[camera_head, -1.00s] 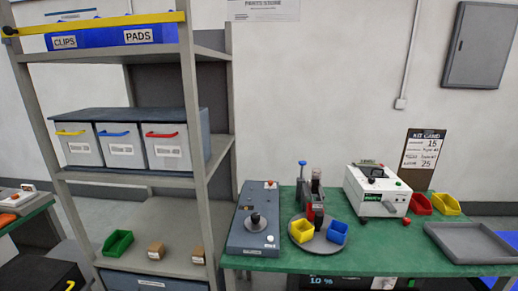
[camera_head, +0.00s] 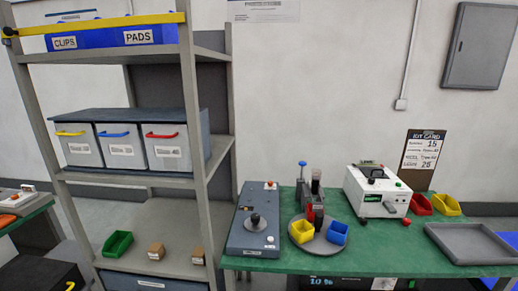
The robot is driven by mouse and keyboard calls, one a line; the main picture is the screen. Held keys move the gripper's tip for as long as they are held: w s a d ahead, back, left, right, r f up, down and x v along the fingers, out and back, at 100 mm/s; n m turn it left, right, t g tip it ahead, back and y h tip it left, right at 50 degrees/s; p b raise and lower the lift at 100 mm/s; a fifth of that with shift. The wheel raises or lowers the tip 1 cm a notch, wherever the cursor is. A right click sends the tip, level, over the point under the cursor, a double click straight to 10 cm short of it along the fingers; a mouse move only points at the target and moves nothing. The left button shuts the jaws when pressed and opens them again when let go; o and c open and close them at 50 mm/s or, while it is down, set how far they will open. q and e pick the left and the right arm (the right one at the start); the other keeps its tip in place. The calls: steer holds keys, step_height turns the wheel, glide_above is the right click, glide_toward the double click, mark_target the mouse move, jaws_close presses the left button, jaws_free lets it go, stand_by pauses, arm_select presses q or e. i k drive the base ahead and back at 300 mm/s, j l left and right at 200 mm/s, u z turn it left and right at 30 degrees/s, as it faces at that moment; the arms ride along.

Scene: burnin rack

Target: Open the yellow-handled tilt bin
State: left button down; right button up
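The yellow-handled tilt bin (camera_head: 82,151) is the leftmost of three grey bins on the middle shelf of the rack. Its yellow handle (camera_head: 70,133) runs across the top of its front, and a white label is below it. The front looks upright and flush with its neighbours, so the bin looks closed. Beside it are the blue-handled bin (camera_head: 121,140) and the red-handled bin (camera_head: 166,141). Neither of my grippers shows in the head view.
The rack's grey front post (camera_head: 192,110) stands right of the bins. A green table (camera_head: 350,265) with devices and trays stands to the right. The space before the bins looks clear.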

mark_target(80, 144)
steer(key=j+u, duration=0.1)
steer(key=u, duration=1.25)
